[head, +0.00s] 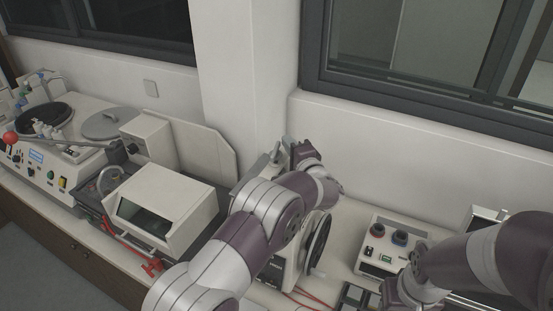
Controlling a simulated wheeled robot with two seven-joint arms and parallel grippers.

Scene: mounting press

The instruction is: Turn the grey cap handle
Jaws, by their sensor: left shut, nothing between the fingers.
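The mounting press (290,269) stands on the bench at the centre, largely hidden behind my left arm. A grey handle part (276,154) shows at its top, just left of my left gripper. My left gripper (288,146) is shut and empty, close beside this grey part at the wall. I cannot tell whether they touch. Much of the cap and its handle is hidden by my left arm and wrist. My right arm comes in at the lower right, and its gripper does not show.
A black handwheel (317,243) is on the press's right side. A control box (390,246) with dark knobs stands to the right. A beige machine with an open-front box (165,208) stands left. A polisher (40,150) is at the far left. Wall and window are close behind.

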